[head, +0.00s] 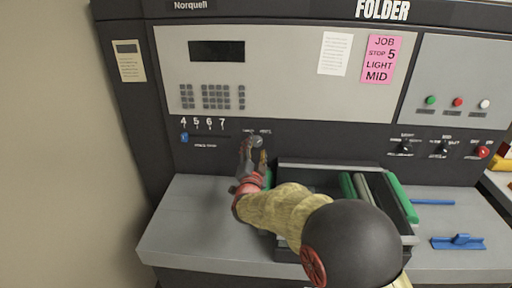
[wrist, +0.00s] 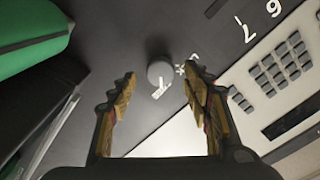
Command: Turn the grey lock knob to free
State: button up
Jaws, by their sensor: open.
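The grey lock knob (wrist: 160,73) is a round knob on the dark front panel in the wrist view. It lies between and just beyond the tips of my open gripper (wrist: 160,85). Small white marks sit beside it, too blurred to read. In the head view my gripper (head: 253,158) reaches up to the panel, with the knob (head: 257,142) at its fingertips and partly hidden. I cannot tell whether the fingers touch it.
A tray with green-edged sides (head: 402,198) juts out right of my gripper. A blue slider (head: 184,137) sits left under the numbers. Black knobs (head: 405,147) and a red knob (head: 482,152) are at the right. A blue tool (head: 458,242) lies on the right ledge.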

jog(key=s, duration=1)
jog(key=shift+a+f, duration=0.2)
jog(key=shift+f, duration=0.1)
